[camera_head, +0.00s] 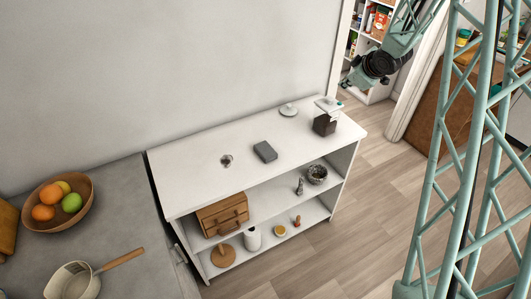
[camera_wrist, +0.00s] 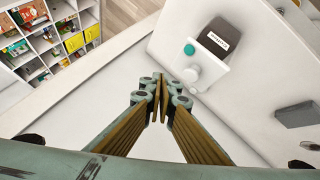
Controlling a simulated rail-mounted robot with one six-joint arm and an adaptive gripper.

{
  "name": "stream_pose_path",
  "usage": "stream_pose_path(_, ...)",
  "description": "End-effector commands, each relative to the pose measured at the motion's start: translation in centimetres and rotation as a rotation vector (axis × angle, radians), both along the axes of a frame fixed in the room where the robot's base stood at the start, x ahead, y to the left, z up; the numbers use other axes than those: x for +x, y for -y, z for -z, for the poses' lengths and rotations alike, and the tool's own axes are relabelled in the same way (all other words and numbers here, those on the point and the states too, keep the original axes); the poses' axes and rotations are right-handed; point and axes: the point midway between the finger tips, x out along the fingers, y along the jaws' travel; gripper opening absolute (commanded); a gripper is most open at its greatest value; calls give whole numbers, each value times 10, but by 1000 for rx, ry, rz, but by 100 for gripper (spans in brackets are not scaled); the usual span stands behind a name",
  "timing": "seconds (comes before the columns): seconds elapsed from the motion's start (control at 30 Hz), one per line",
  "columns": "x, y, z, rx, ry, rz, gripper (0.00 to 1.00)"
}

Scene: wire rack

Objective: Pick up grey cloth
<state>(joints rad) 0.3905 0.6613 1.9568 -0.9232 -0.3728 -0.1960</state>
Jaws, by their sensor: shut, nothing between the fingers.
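The grey cloth (camera_head: 265,152) looks like a small folded dark grey block. It lies flat on the white top of the shelf unit (camera_head: 195,180), near the middle. In the wrist view the cloth (camera_wrist: 298,115) shows at the right side. My gripper (camera_head: 350,84) hangs above and beyond the far right end of the shelf unit, well apart from the cloth. In the wrist view my gripper (camera_wrist: 160,85) has its fingers together with nothing between them.
Lower shelves hold a wooden box (camera_head: 223,215) and a bowl (camera_head: 317,174).

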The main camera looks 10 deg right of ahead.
Motion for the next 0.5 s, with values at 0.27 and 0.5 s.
stream_pose_path(0.27, 0, 0, 0, 0, 0, 0, 23)
stream_pose_path(0.5, 0, 0, 0, 0, 0, 0, 45)
